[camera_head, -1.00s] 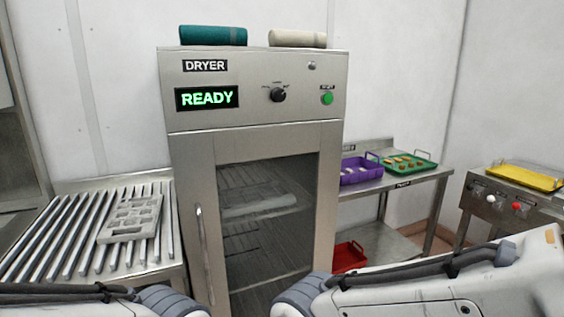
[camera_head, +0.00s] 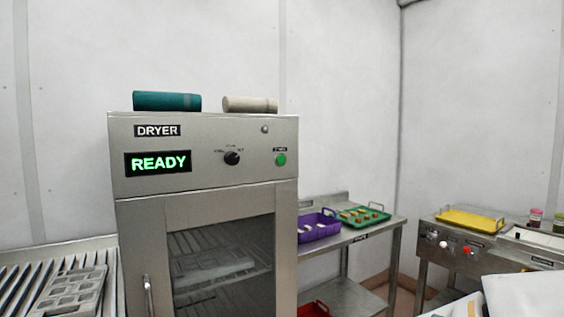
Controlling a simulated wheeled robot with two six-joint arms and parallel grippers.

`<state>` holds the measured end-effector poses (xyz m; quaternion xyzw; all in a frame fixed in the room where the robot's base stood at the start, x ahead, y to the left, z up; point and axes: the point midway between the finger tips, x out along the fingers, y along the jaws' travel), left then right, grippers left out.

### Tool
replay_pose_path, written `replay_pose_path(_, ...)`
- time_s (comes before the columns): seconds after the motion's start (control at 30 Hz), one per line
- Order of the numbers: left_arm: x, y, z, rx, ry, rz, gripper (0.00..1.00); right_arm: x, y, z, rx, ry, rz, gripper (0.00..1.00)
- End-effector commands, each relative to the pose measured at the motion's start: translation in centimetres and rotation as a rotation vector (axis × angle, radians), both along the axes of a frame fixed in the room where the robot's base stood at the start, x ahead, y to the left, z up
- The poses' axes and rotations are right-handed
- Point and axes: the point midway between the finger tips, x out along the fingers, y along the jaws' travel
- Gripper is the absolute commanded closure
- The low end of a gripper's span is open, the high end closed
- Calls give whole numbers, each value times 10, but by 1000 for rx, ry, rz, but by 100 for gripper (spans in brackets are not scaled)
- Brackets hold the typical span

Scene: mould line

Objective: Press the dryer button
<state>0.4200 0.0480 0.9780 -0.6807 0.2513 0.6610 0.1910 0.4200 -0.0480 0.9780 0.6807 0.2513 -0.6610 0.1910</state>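The dryer (camera_head: 210,185) is a steel cabinet left of centre with a shut glass door (camera_head: 222,265). Its display (camera_head: 158,162) reads READY in green. The green button (camera_head: 280,160) sits at the right of the control panel, right of a black knob (camera_head: 232,158). Nothing touches the button. Neither gripper is in view; a white part of my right arm shows at the lower right corner.
A roller table (camera_head: 60,255) with a grey mould tray (camera_head: 70,292) is at the left. A steel table (camera_head: 375,232) right of the dryer bears a purple tray (camera_head: 318,230) and a green tray (camera_head: 364,216). Another bench with a yellow tray (camera_head: 470,221) stands farther right.

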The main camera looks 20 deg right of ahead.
Motion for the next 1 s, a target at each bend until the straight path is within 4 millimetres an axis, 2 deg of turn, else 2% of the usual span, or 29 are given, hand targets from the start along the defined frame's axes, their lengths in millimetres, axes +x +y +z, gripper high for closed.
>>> replay_pose_path(0.03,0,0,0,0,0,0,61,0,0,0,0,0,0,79)
replay_pose_path(0.1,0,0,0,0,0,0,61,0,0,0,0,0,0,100)
replay_pose_path(1.0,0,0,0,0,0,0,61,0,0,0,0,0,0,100)
